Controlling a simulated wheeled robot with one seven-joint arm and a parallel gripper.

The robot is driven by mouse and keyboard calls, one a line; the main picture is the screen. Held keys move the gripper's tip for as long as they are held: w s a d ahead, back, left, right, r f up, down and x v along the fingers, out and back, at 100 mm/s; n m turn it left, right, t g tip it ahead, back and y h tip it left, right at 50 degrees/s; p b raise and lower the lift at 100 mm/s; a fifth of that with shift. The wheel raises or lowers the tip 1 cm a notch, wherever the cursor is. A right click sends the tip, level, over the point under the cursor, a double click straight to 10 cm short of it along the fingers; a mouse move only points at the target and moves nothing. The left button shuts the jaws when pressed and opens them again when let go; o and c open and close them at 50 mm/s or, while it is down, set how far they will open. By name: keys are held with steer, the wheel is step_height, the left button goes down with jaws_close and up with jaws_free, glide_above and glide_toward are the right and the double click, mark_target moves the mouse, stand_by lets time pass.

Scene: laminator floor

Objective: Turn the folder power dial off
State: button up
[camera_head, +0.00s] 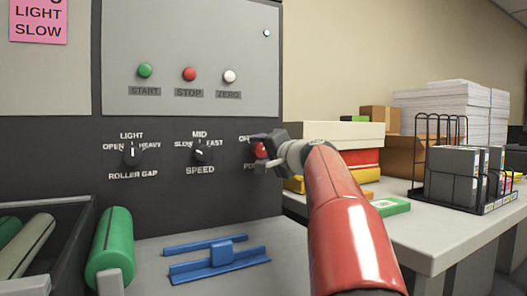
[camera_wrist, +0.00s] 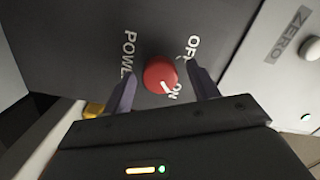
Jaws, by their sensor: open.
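The folder power dial (camera_wrist: 160,76) is a red round knob with a white pointer mark, between the labels OFF, ON and POWER on the dark panel. In the wrist view its pointer is toward the ON label. It also shows in the head view (camera_head: 260,150), partly hidden by my gripper. My gripper (camera_wrist: 163,92) is open, with one finger on each side of the dial. I cannot tell whether the fingers touch it. In the head view my gripper (camera_head: 266,153) is at the right end of the panel.
Roller gap (camera_head: 132,154) and speed (camera_head: 202,153) dials are left of the power dial. Green start (camera_head: 145,71), red stop (camera_head: 189,74) and white zero (camera_head: 230,76) buttons sit above. Blue guides (camera_head: 220,256) lie below. A table with boxes and a file rack (camera_head: 437,190) stands right.

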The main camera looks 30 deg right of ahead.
steer(key=c, duration=1)
steer(key=shift+f+n+b, duration=0.1)
steer(key=shift+n+b, duration=0.2)
steer(key=shift+f+n+b, duration=0.1)
steer(key=shift+n+b, duration=1)
steer(key=shift+n, duration=0.1)
steer(key=n+b, duration=0.2)
steer(key=n, duration=0.3)
steer(key=shift+h+b, duration=0.3)
steer(key=shift+b, duration=0.05)
steer(key=n+b, duration=0.1)
steer(key=n, duration=0.3)
steer(key=shift+n+g, duration=0.3)
steer(key=shift+r+n+h+b, duration=0.1)
steer(key=shift+n+h+b, duration=0.25)
steer(key=shift+n, duration=0.7)
steer(key=shift+r+n+h+b, duration=0.15)
steer(key=shift+n+b, duration=0.25)
steer(key=shift+n, duration=0.65)
